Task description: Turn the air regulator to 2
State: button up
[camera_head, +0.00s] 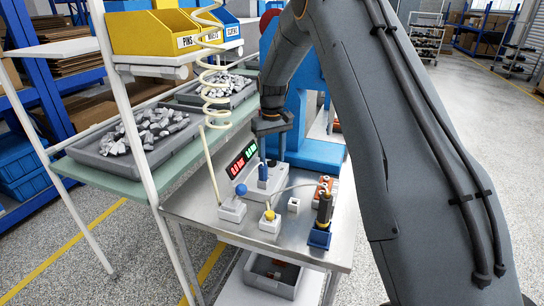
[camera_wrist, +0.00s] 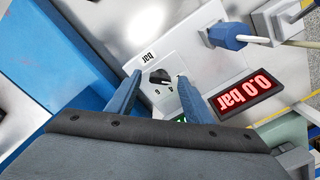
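The air regulator's black knob (camera_wrist: 159,77) sits on a white panel (camera_wrist: 190,55) in the wrist view. The panel carries a "bar" label and dial numbers, seen upside down; a 6 and a 4 seem readable. I cannot tell which number the knob points to. My gripper (camera_wrist: 159,79) is open, with one blue finger on each side of the knob; contact is not clear. A display (camera_wrist: 248,96) beside the panel reads 0.0 bar in red. In the head view my gripper (camera_head: 270,124) is above the bench's back, and the knob is not discernible.
The metal bench (camera_head: 190,205) holds a red-and-green display (camera_head: 242,158), a blue-knobbed box (camera_head: 232,209), a yellow-topped box (camera_head: 269,222) and a tool in a blue holder (camera_head: 319,238). A coiled hose (camera_head: 213,85) hangs left of my arm. A blue plug (camera_wrist: 228,36) with a cable is near the regulator.

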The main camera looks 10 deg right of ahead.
aim_at(272, 160)
notch_tip(272, 160, up, 8)
jog(key=shift+f+b, duration=0.1)
jog(key=shift+b, duration=1.1)
